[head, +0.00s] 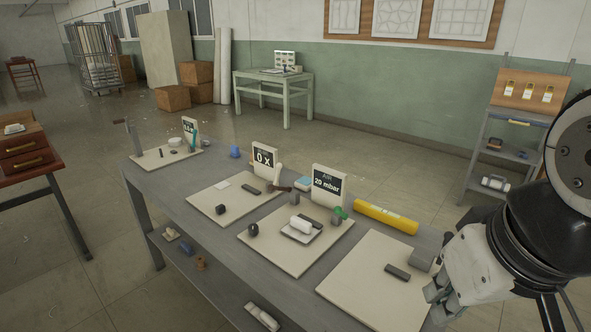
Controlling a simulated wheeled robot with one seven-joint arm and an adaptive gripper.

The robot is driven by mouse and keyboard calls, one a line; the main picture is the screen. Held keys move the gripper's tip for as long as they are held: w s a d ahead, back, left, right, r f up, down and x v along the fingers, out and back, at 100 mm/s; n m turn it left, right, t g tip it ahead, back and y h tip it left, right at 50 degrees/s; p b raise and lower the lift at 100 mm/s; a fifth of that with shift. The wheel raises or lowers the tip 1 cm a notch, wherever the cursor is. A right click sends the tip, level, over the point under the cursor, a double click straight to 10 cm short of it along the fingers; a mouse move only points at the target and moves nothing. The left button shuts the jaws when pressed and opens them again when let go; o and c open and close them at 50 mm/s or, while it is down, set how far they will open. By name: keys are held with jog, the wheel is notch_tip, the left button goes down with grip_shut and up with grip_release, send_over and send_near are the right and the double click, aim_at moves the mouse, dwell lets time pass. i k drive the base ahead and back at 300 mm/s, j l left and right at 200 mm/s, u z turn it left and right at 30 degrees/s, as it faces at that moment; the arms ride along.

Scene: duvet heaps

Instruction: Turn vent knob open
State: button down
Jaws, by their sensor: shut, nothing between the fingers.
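A cream board (268,257) on the grey bench carries a sign (328,187) reading "AIR 20 mbar". A green knob-like part (340,213) sits at the sign's right foot, and a dark round knob-like part (253,230) stands at the board's left side. I cannot tell which is the vent knob or how either is turned. My gripper (432,302) is shut and empty at the lower right, over or beside the right-hand board, apart from both parts.
The right-hand board (362,285) holds a dark block (397,272) and a grey piece (422,259) near my gripper. A yellow cylinder (386,217) lies behind it. A board with a "0 X" sign (264,158) is left.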

aim_at(253, 231)
jog(key=i+j+u, duration=0.1)
jog(key=j, duration=0.3)
jog(key=i+j, duration=0.2)
jog(key=j, duration=0.25)
jog(key=i+j+u, duration=0.15)
jog(key=j, duration=0.25)
jog(key=i+z, duration=0.25)
jog(key=i, duration=0.3)
